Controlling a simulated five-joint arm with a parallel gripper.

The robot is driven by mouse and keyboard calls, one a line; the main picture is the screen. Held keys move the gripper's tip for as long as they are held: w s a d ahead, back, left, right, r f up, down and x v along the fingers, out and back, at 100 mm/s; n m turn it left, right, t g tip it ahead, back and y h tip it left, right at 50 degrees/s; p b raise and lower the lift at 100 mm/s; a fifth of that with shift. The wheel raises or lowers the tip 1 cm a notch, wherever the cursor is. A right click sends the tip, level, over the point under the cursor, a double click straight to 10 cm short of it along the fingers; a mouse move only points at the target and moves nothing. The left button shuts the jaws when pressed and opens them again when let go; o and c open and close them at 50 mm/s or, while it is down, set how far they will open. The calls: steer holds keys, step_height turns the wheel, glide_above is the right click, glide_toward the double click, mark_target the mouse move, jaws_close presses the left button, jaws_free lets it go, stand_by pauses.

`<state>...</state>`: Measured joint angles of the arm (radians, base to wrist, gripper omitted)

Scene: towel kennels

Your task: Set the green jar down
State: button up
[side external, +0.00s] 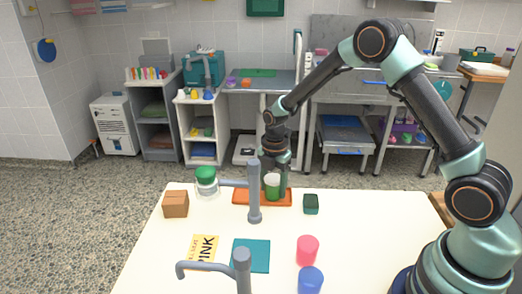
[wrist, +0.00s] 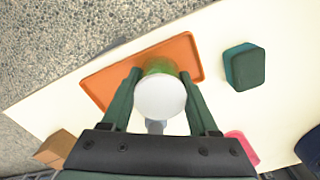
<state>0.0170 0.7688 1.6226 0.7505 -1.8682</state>
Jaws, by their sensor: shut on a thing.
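The green jar (side external: 272,187) with a white top is between the fingers of my gripper (side external: 273,194), over the orange tray (side external: 241,197) at the far edge of the table. In the wrist view my gripper (wrist: 160,73) is shut on the jar, one finger at each side. The jar's round white top (wrist: 160,98) faces the camera, with a strip of green body behind it. The orange tray (wrist: 110,75) lies beneath. I cannot tell whether the jar's base touches the tray.
A white jar with a green lid (side external: 205,181) and a brown box (side external: 176,203) stand left of the tray. A dark green block (side external: 311,204) stands right. Grey posts (side external: 254,203) rise nearer. Pink (side external: 307,250) and blue (side external: 311,280) cups are in front.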

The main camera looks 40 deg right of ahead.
steer(key=shift+f, duration=0.15)
steer(key=o, duration=1.2)
steer(key=s+r+m+t, duration=0.1)
steer(key=s+r+m, duration=0.25)
steer(key=r, duration=0.75)
steer(key=s+r+m+t, duration=0.1)
steer(key=s+r+m, duration=0.3)
steer(key=r, duration=0.6)
steer(key=shift+s+a+r+m+t, duration=0.15)
steer(key=shift+s+r+m+t, duration=0.4)
steer(key=shift+s+m, duration=1.45)
steer(key=shift+s+a+r+m+t, duration=0.1)
steer(key=shift+s+r+m+t, duration=0.45)
steer(key=shift+s+m, duration=1.4)
steer(key=shift+s+a+r+m+t, duration=0.25)
steer(key=shift+s+m+t, duration=0.65)
steer(key=shift+m, duration=2)
steer(key=shift+s+d+r, duration=0.1)
steer(key=shift+s, duration=0.05)
